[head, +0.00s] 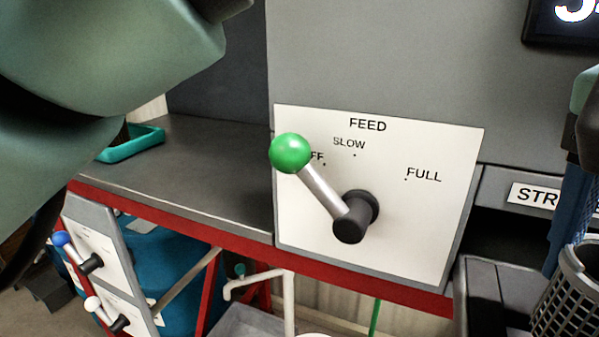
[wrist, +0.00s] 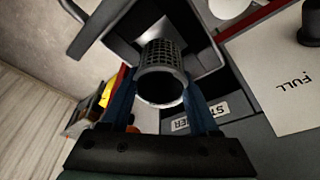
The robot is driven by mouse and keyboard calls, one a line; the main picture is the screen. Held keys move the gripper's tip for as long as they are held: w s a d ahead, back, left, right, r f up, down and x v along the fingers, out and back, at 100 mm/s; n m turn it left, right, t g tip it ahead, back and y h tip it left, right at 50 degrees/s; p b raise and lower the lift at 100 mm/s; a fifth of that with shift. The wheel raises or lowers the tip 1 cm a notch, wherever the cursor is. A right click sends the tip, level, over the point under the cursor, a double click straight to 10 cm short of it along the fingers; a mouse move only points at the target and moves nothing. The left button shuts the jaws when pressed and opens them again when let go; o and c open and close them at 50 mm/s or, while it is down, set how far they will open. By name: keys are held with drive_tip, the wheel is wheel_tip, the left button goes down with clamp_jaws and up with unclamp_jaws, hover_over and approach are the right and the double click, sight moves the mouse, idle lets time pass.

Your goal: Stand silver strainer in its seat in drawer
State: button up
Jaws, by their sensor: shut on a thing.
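The silver strainer (wrist: 161,72), a grey mesh cup with an open rim, is between the two blue fingers of my gripper (wrist: 162,92), which is shut on it. Its rim faces the wrist camera and its far end points at the open drawer (wrist: 208,62). A pale recess in the drawer shows around that far end; I cannot tell whether the strainer touches it. In the head view the strainer (head: 568,303) is cut off at the lower right, with a blue finger (head: 572,215) above it, over the drawer (head: 490,290).
A label (head: 534,196) reading "STR" marks the drawer opening. A feed panel (head: 420,230) with a green-knobbed lever (head: 291,153) stands left of the drawer. A teal tray (head: 132,145) lies on the grey counter (head: 200,180). Red and yellow objects (wrist: 108,92) show left of the fingers in the wrist view.

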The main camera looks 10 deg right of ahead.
sight(588, 316)
drive_tip(key=f+b, duration=0.3)
drive_tip(key=shift+a+f, duration=0.2)
drive_tip(key=shift+f, duration=0.05)
drive_tip(key=shift+d+r, duration=0.1)
drive_tip(key=shift+d, duration=0.05)
drive_tip(key=o, duration=1.4)
drive_tip(key=p+v, duration=0.6)
drive_tip(key=v, duration=0.6)
